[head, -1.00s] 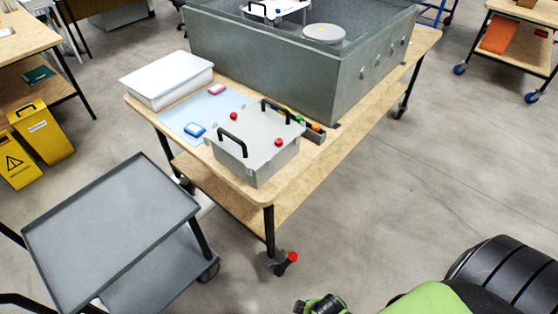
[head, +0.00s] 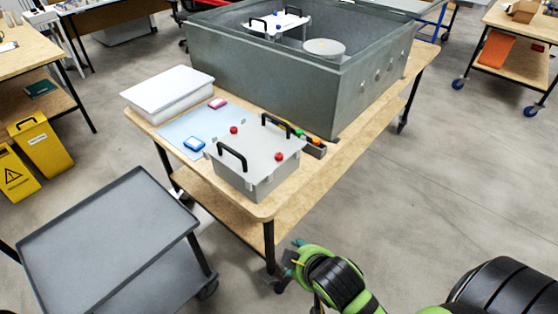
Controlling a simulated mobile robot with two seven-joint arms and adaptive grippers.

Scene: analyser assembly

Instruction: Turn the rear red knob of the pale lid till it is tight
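The pale lid (head: 255,148) lies on a grey box at the near end of the wooden table. It has two black handles and two red knobs. The knob farther up in the picture (head: 234,129) is near the lid's far left edge. The other red knob (head: 279,156) is near its right edge. Whether either knob is tight is too small to tell. My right gripper (head: 294,257), on a green and black arm, is low in front of the table, below and apart from the lid. Its fingers are small and unclear. My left gripper is not in view.
A large grey tub (head: 290,85) fills the back of the table. A white box (head: 168,82), a blue sponge (head: 194,144), a pink sponge (head: 217,103) and a rack of coloured pieces (head: 313,146) flank the lid. A grey cart (head: 105,240) stands at the left.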

